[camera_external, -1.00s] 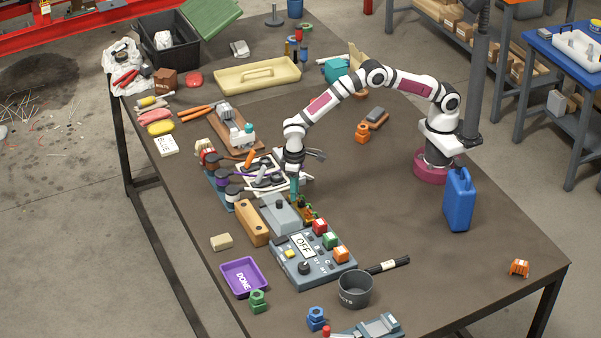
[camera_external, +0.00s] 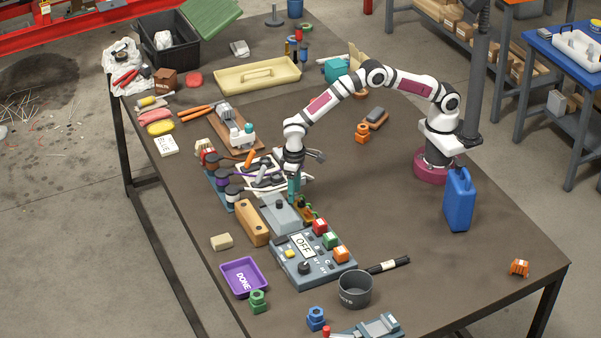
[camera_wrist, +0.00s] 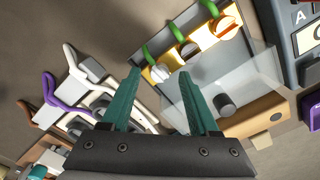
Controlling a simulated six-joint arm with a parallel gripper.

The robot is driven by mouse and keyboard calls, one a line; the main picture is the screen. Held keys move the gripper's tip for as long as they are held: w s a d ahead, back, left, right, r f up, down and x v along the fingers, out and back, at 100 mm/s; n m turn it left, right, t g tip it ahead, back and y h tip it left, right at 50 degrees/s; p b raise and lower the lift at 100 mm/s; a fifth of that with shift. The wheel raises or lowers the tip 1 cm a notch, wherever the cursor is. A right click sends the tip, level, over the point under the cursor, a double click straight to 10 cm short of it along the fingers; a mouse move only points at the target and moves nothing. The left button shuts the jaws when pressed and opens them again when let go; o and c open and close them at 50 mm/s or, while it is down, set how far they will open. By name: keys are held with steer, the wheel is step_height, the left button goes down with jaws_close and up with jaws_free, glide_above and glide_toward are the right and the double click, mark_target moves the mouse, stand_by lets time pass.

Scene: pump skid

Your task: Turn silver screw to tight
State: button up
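The silver screw (camera_wrist: 160,74) is a pale slotted head at the near end of a yellow-orange terminal block (camera_wrist: 206,40) in the wrist view. A second screw (camera_wrist: 189,50) and a coppery slotted screw (camera_wrist: 225,25) follow along the block. My gripper (camera_wrist: 162,69) is open, with its two teal fingertips on either side of the silver screw in the picture. I cannot tell whether they touch it. In the external view my gripper (camera_external: 294,197) points down at the small terminal block (camera_external: 304,210). Its fingertips are too small there to judge.
A translucent cover with a black knob (camera_wrist: 222,102) lies close to the right finger. Green wires (camera_wrist: 171,30) run from the block. Coloured cables (camera_wrist: 60,100) are at left. A control box reading OFF (camera_external: 312,262) stands in front.

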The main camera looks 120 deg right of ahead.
step_height(320, 180, up, 16)
stand_by(0.5)
steer(key=shift+f, duration=0.1)
steer(key=s+a+r+n+y, duration=0.1)
steer(key=s+a+r, duration=0.25)
steer(key=s, duration=0.65)
steer(key=s+a+r+n, duration=0.1)
steer(key=s+a+r, duration=0.1)
steer(key=s+r, duration=0.5)
steer(key=s+a+f, duration=0.1)
steer(key=s+f, duration=0.1)
steer(key=s, duration=0.5)
steer(key=s+f, duration=0.3)
steer(key=s, duration=0.4)
steer(key=s+a+f+n, duration=0.1)
steer(key=s+f, duration=0.2)
steer(key=s, duration=0.4)
steer(key=shift+s+a+y, duration=0.15)
steer(key=shift+a+y, duration=0.15)
steer(key=shift+y, duration=0.1)
